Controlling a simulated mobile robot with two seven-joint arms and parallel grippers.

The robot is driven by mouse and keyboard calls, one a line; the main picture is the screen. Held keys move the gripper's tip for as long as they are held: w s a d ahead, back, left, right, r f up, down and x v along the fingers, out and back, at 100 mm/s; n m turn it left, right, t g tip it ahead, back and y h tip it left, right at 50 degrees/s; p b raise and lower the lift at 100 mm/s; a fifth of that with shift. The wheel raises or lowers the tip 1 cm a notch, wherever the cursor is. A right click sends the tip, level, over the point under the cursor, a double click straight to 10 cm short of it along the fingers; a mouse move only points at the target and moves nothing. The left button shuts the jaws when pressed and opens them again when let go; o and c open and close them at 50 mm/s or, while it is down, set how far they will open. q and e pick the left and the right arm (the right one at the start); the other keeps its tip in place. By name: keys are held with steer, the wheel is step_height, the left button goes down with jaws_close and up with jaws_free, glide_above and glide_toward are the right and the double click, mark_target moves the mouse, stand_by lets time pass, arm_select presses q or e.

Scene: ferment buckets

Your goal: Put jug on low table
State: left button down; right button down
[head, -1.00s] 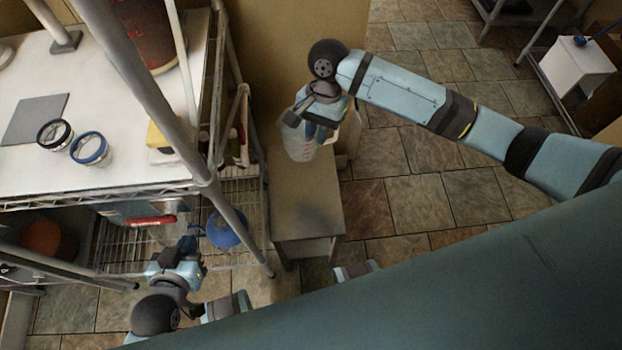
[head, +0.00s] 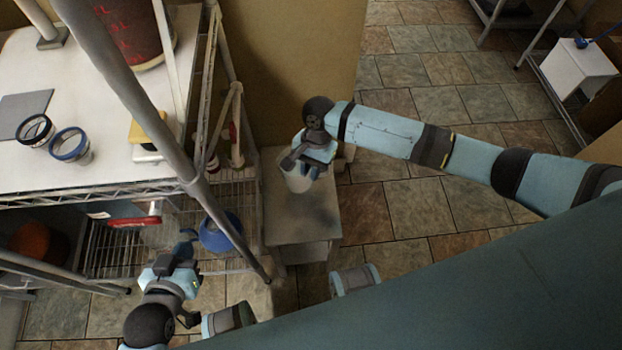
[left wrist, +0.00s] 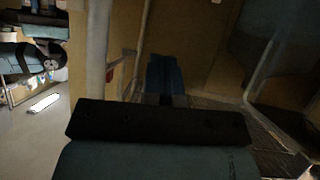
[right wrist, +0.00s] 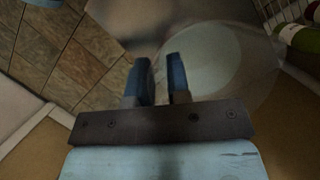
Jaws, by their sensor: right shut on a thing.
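The translucent jug (head: 298,181) is at the low table (head: 312,222), over its far half. I cannot tell whether its base touches the top. My right gripper (head: 313,160) is shut on the jug from above and partly hides it. In the right wrist view the jug (right wrist: 215,62) is a pale round shape beyond the two blue fingers (right wrist: 160,82). My left gripper (head: 183,252) is low beside the wire rack, away from the table. Its fingers (left wrist: 165,75) look closed together with nothing between them.
The wire rack (head: 100,203) with a white top stands at left, its grey post (head: 150,115) near the table. A blue bucket (head: 220,232) sits on its lower shelf. A wall (head: 290,70) is behind the table. Tiled floor (head: 400,195) lies open to the right.

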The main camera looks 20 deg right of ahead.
step_height(320, 180, down, 4)
steer(key=shift+r+b, duration=0.1)
steer(key=shift+b, duration=0.5)
steer(key=shift+f, duration=0.4)
arm_select(q)
steer(key=shift+d, duration=0.25)
steer(key=shift+r, duration=0.1)
arm_select(e)
steer(key=c, duration=1.1)
jaws_free()
arm_select(q)
steer(key=shift+a, duration=0.1)
steer(key=shift+f, duration=0.2)
